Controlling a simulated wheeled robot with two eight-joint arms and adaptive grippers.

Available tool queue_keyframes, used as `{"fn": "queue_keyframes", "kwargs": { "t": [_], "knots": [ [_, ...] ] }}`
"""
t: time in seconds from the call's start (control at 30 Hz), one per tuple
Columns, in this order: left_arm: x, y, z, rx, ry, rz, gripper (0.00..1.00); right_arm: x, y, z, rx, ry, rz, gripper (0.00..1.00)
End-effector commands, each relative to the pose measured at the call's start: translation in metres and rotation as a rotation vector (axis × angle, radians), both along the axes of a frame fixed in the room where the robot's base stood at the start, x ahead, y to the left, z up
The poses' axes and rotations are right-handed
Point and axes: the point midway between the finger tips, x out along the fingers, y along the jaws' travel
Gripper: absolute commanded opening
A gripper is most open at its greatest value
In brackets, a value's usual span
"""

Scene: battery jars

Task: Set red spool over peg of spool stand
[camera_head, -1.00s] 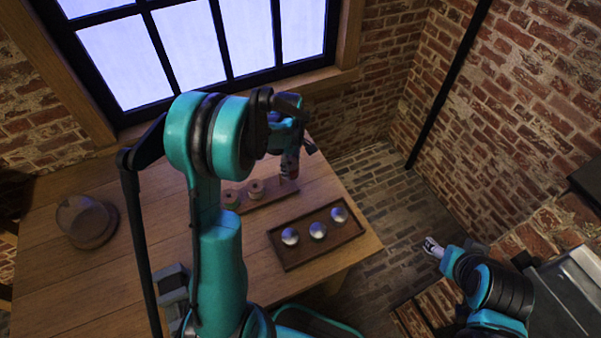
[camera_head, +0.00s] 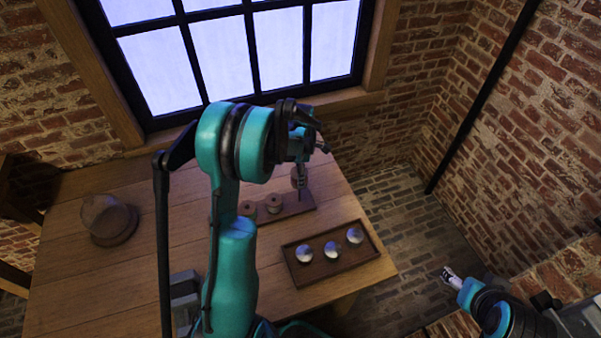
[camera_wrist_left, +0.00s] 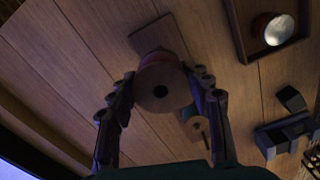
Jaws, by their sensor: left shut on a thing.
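In the head view my left gripper (camera_head: 301,172) is over the right part of the spool stand (camera_head: 303,207), a dark board on the table. The stand also shows beyond the spool in the wrist view (camera_wrist_left: 160,33). The peg under the held spool is hidden or too small to tell. My right gripper (camera_head: 449,275) is far off at the right.
Two other spools (camera_head: 274,203) (camera_head: 247,209) stand on the left part of the stand. A brown tray (camera_head: 298,276) with three silvery round tops lies in front. A glass dome (camera_head: 104,215) stands at the left. Bare table lies between dome and stand.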

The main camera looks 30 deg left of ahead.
Motion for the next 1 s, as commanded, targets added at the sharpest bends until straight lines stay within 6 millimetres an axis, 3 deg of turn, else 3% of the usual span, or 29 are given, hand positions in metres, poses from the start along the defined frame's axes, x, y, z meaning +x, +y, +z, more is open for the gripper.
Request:
{"fn": "queue_keyframes", "kwargs": {
  "t": [1.0],
  "knots": [
    [0.000,0.000,-0.078,0.000,0.000,-0.001,0.16,0.000,0.000,-0.059,0.000,0.000,0.000,0.62]
  ]
}}
